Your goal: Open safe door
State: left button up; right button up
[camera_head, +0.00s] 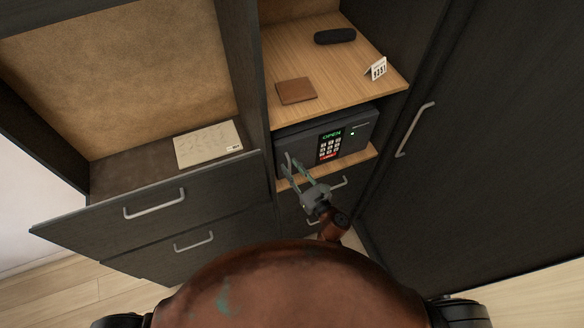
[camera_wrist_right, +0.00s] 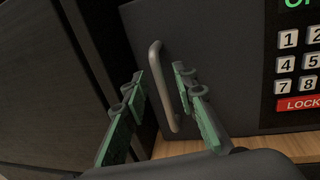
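The safe (camera_head: 352,124) is a dark box on a wooden shelf in the cabinet, with its door closed. Its keypad shows a green OPEN display, and part of the keypad (camera_wrist_right: 300,62) shows in the right wrist view. A grey vertical bar handle (camera_wrist_right: 163,85) sits on the left part of the safe door. My right gripper (camera_head: 293,164) is in front of the door's left side. In the right wrist view its green fingers (camera_wrist_right: 155,82) are apart, one on each side of the handle, with gaps visible. My left gripper is not in view.
A wooden shelf (camera_head: 330,62) above the safe holds a brown wallet-like item (camera_head: 296,91), a black case (camera_head: 334,37) and a small number card (camera_head: 377,69). A tall dark door with a handle (camera_head: 414,129) stands to the right. Drawers (camera_head: 150,208) are at left, with a paper (camera_head: 208,145) above.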

jog(key=shift+c, duration=0.6)
grip_shut()
